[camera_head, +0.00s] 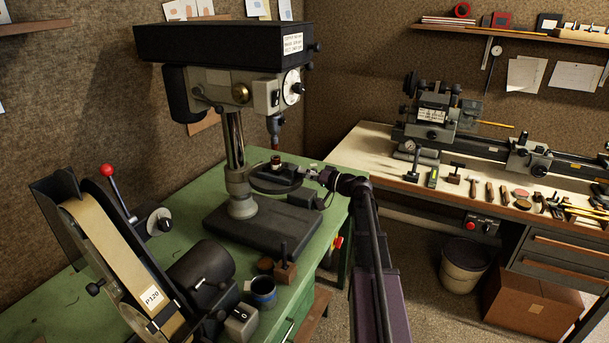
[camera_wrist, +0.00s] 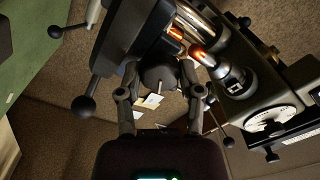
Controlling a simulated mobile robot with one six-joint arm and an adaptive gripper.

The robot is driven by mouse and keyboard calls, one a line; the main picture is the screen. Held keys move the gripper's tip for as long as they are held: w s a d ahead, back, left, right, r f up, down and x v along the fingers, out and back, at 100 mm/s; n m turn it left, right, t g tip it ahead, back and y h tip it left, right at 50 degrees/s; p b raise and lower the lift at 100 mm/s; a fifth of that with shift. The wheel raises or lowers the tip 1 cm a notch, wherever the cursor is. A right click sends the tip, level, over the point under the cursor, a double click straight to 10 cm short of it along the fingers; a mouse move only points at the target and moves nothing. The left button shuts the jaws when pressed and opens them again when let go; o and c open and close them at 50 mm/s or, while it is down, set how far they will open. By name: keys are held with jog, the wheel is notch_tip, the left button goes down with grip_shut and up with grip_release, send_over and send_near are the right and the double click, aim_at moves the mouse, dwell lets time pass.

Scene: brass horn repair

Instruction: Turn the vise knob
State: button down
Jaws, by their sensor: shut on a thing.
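A dark vise sits on the round drill press table (camera_head: 262,187) in the head view, below the drill chuck (camera_head: 274,127). My gripper (camera_head: 322,177) is at the right side of this table. In the wrist view, my gripper (camera_wrist: 158,78) has its two fingers on either side of a dark round vise knob (camera_wrist: 158,76) and is shut on it. The fingers hide the knob's sides. A small dark and reddish piece (camera_head: 276,161) stands above the table in the head view.
The drill press (camera_head: 225,45) rises behind the table on a green bench (camera_head: 345,152). A belt sander (camera_head: 115,245) stands at the front left. A lathe (camera_head: 435,120) and hand tools are on the right bench. A black ball-ended lever (camera_wrist: 84,105) is at left in the wrist view.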

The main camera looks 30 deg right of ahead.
dwell(0.5)
jog(key=shift+c, duration=1.3)
grip_release()
jog(key=shift+a, duration=0.15)
jog(key=shift+n, duration=0.3)
